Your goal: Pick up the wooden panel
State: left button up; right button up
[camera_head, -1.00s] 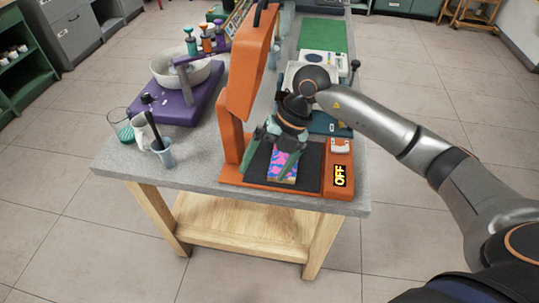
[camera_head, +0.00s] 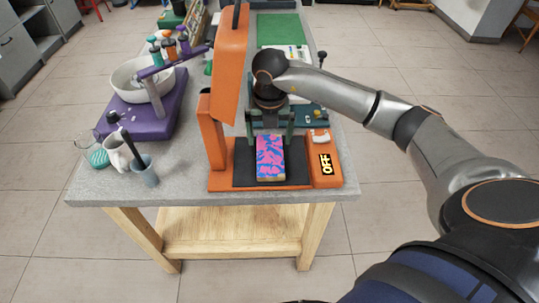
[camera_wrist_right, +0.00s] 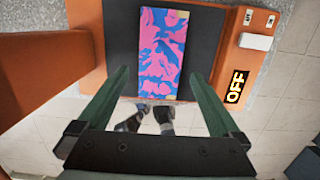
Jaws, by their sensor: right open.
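The wooden panel (camera_head: 270,158), with a pink and blue pattern on top and a wood-coloured edge, lies flat on the black bed of the orange machine. In the right wrist view the panel (camera_wrist_right: 163,45) lies beyond the fingertips, in line with the gap between them. My right gripper (camera_head: 270,120) is open and empty, with its green fingers spread wider than the panel at the panel's far end. In the right wrist view the gripper (camera_wrist_right: 160,85) has one finger toward each side. My left gripper is not in view.
The orange machine (camera_head: 216,180) has an upright arm left of the panel and an OFF display at its right. A purple stand with a white bowl (camera_head: 130,82) and cups (camera_head: 143,171) stand left. A green mat (camera_head: 278,27) lies at the back of the grey table (camera_head: 190,190).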

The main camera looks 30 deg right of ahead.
aim_at(270, 154)
jog(key=f, duration=0.6)
jog(key=shift+w+d+f+p, duration=0.3)
jog(key=shift+w+f+p, duration=0.05)
jog(key=shift+p, duration=0.05)
jog(key=shift+r, duration=0.15)
jog(key=c, duration=1.3)
